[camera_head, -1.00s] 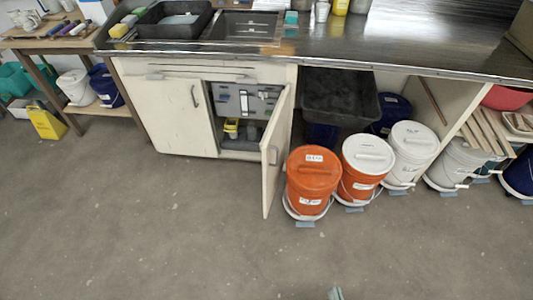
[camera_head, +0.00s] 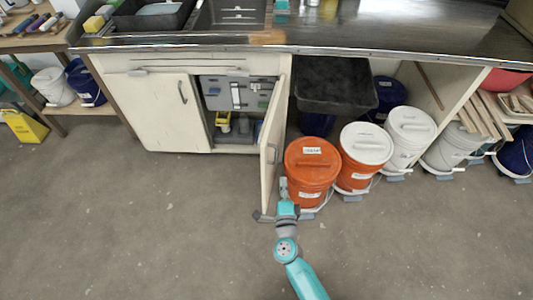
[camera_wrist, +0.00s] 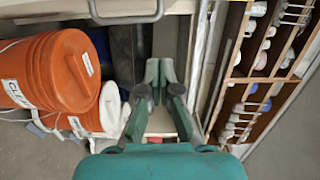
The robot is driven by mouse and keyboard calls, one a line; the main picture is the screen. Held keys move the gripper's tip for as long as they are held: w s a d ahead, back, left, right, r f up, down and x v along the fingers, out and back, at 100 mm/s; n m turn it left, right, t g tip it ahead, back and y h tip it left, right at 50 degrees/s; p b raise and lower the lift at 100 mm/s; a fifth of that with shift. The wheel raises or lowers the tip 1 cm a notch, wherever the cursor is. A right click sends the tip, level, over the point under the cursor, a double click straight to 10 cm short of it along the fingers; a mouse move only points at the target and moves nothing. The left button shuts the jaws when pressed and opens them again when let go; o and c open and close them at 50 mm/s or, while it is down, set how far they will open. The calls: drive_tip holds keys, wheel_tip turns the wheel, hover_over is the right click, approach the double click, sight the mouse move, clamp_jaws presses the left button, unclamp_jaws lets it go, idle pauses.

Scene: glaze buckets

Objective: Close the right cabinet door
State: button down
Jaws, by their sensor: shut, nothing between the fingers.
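The right cabinet door (camera_head: 270,140) stands swung open, jutting out toward me, with its bar handle near the free edge. The cabinet opening (camera_head: 238,95) behind it shows grey cases and a yellow item inside. My gripper (camera_head: 283,185) is low beside the door's free edge, between the door and the orange bucket; whether it touches the door I cannot tell. In the wrist view my gripper's fingers (camera_wrist: 164,68) are together and empty. A pale panel with a bar handle (camera_wrist: 125,17) crosses the top of that view.
The left door (camera_head: 160,112) is closed. An orange bucket (camera_head: 312,165), also in the wrist view (camera_wrist: 65,75), stands close right of my gripper. Another orange bucket with a white lid (camera_head: 367,145) and white buckets (camera_head: 410,125) continue right. The floor in front is clear.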

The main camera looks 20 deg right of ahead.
drive_tip(key=w+a, duration=0.1)
drive_tip(key=w, duration=1.1)
drive_tip(key=shift+w+a, duration=0.15)
